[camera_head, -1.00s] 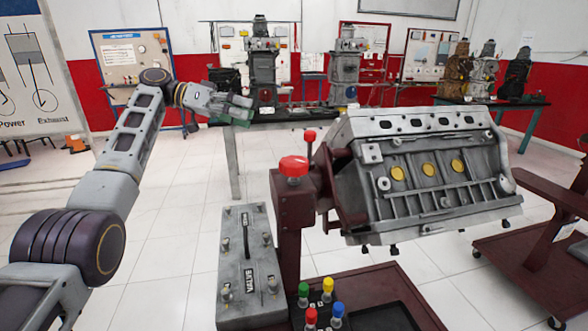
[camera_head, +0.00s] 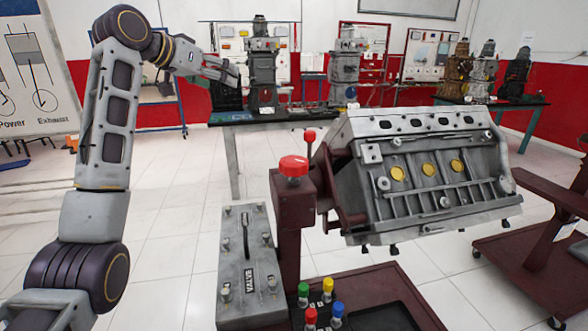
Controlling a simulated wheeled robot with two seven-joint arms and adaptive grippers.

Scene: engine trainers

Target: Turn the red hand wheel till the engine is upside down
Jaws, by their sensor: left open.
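The red hand wheel (camera_head: 293,166) sits on top of the dark red post of the engine stand (camera_head: 293,230). A smaller red knob (camera_head: 309,136) stands just behind it. The grey engine block (camera_head: 430,175) hangs tilted on the stand to the right of the wheel, with three yellow round plugs on its facing side. My left gripper (camera_head: 228,72) is open and empty, raised to the left of the wheel and well above it, apart from the stand. My right gripper does not show.
A grey valve box (camera_head: 246,265) stands left of the post. Several coloured-cap bottles stand on the stand's base (camera_head: 400,275). A green-topped table (camera_head: 290,115) with engine models is behind. Another dark red stand (camera_head: 535,255) is at right. White floor is clear at left.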

